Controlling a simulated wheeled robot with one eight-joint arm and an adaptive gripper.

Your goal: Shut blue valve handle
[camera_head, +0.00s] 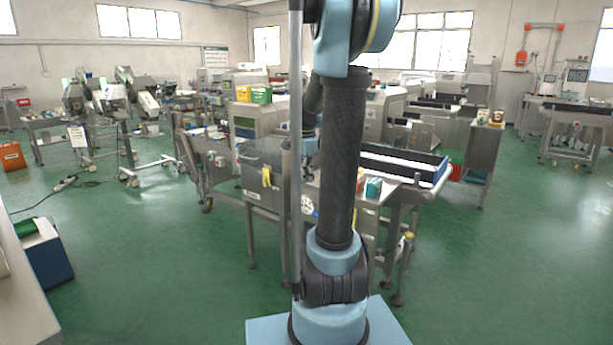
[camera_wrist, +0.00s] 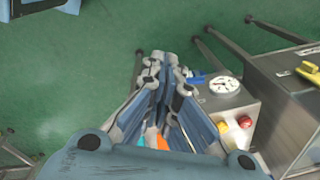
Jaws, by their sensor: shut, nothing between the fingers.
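In the wrist view a small blue piece (camera_wrist: 194,77), which looks like the blue valve handle, shows just right of my gripper's fingertips, beside a round white gauge (camera_wrist: 224,85). It is partly hidden by the fingers, and its exact angle is too small to tell. My gripper (camera_wrist: 165,62) is shut and empty, its fingers pointing away from the camera. I cannot tell whether it touches the blue piece.
A steel machine cabinet (camera_head: 262,168) with a yellow part (camera_head: 267,178) stands left of my arm. A conveyor (camera_head: 400,166) is right of it. Red (camera_wrist: 245,122) and yellow (camera_wrist: 222,127) buttons sit below the gauge. Green floor (camera_head: 500,270) is clear at the right.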

